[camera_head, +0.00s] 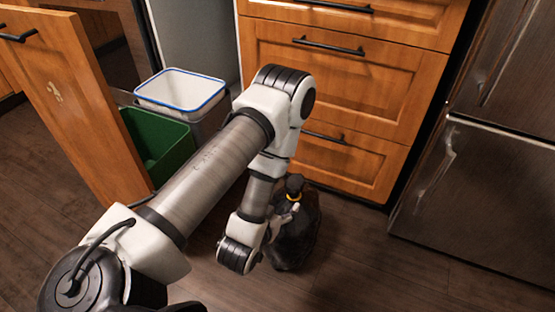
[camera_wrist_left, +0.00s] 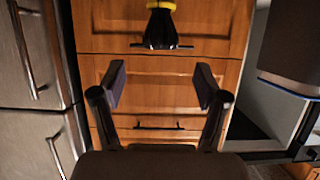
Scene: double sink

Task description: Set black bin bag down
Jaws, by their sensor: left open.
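The black bin bag (camera_head: 300,238) stands upright on the wood floor in front of the drawers, partly hidden behind my left wrist. Its gathered neck has a yellow tie and a dark knot on top. The knot and tie also show at the top edge of the left wrist view (camera_wrist_left: 160,30), while the bag's body is out of that picture. My left gripper (camera_head: 292,210) is beside the bag's neck in the head view. In the left wrist view its two fingers (camera_wrist_left: 160,88) are spread apart with nothing between them. My right gripper is not in view.
A pull-out cabinet front (camera_head: 75,100) stands open at left, with a green bin (camera_head: 170,150) and a blue-rimmed white bin (camera_head: 180,92) behind it. Wooden drawers (camera_head: 340,75) rise behind the bag. A steel fridge (camera_head: 490,190) stands at right. The floor in front is clear.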

